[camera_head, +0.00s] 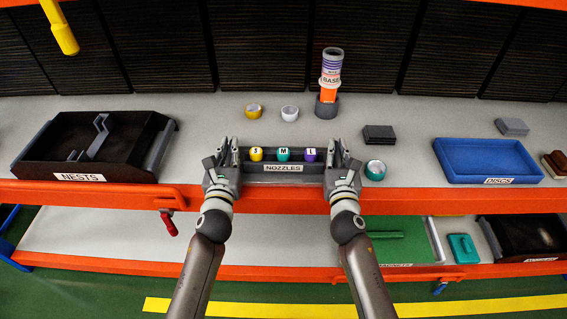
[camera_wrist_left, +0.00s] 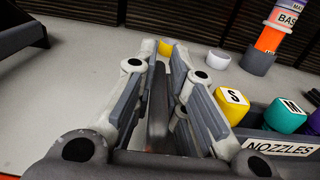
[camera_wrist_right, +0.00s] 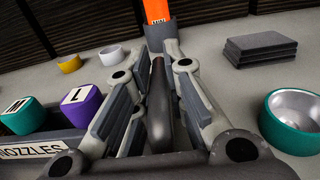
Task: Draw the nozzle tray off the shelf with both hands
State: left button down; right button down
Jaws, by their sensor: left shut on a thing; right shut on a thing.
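The nozzle tray (camera_head: 300,176) is a dark grey tray labelled NOZZLES at the front edge of the shelf (camera_head: 410,195). It holds a yellow nozzle marked S (camera_head: 256,154), a teal one marked M (camera_head: 283,154) and a purple one marked L (camera_head: 311,155). My right gripper (camera_head: 343,160) is shut on the right end, around a dark upright part (camera_wrist_right: 159,105). The tray's ends are partly hidden by the fingers.
Left stands the brown NESTS tray (camera_head: 78,177); right, the blue DISCS tray (camera_head: 490,160). A teal ring (camera_head: 375,170) sits close to my right gripper. Behind are a yellow ring (camera_head: 253,111), a white ring (camera_head: 289,113), a BASE stack (camera_head: 329,85) and dark plates (camera_head: 379,134).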

pick_arm(q)
jog(key=shift+r, duration=0.15)
pick_arm(e)
jog(key=shift+r, duration=0.1)
